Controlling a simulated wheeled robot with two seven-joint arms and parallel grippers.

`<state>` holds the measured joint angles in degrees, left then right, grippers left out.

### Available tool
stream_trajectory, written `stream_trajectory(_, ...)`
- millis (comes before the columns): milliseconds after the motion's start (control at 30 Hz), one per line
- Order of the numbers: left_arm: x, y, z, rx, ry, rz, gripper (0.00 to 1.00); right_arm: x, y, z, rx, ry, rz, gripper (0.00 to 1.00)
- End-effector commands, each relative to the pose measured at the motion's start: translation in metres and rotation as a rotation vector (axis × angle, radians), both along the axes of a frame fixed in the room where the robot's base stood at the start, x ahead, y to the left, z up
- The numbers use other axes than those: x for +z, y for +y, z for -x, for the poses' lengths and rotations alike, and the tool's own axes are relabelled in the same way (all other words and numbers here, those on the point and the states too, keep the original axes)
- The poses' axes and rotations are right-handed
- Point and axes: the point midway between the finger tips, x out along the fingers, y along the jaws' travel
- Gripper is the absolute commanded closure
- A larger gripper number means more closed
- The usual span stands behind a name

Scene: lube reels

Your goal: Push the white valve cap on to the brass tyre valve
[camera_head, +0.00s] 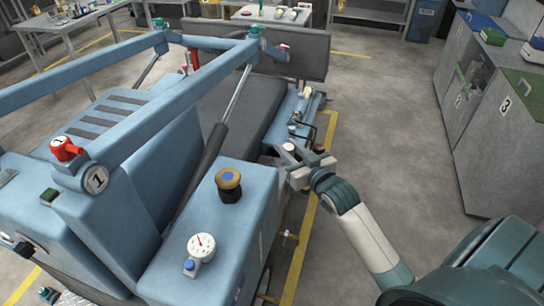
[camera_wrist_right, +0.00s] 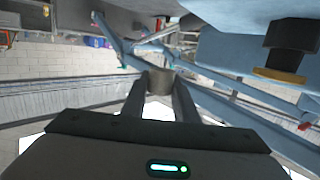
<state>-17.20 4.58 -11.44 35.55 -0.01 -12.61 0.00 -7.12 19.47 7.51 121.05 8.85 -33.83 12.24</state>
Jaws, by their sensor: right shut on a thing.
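My right gripper (camera_head: 292,160) is beside the blue machine, above the floor near the yellow line. Its fingers are shut on a small round thing, which I take to be the white valve cap (camera_head: 289,147); its pale top shows at the fingertips. In the right wrist view the fingers (camera_wrist_right: 160,90) close on a short, shaded grey-beige cylinder (camera_wrist_right: 159,77). I cannot make out the brass tyre valve for certain. A small brass fitting (camera_head: 290,237) sticks out from the machine's right side, apart from the gripper. My left gripper is not in view.
The blue machine (camera_head: 225,205) fills the left and centre, with a yellow-and-black knob (camera_head: 229,184) and a white gauge (camera_head: 201,247) on top. A blue beam (camera_head: 185,105) runs above it. Grey cabinets (camera_head: 490,115) stand at right. The floor between is clear.

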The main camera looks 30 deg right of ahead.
Motion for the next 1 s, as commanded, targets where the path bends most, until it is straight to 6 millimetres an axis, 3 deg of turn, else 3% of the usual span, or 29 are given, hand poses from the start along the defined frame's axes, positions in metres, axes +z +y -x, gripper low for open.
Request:
stream_trajectory(300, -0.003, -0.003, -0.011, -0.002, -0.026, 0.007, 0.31, 0.014, -0.018, 0.017, 0.001, 0.001, -0.001, 0.94)
stream_trajectory(1000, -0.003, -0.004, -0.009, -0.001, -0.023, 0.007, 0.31, 0.015, -0.012, 0.017, 0.004, 0.002, 0.0, 0.94)
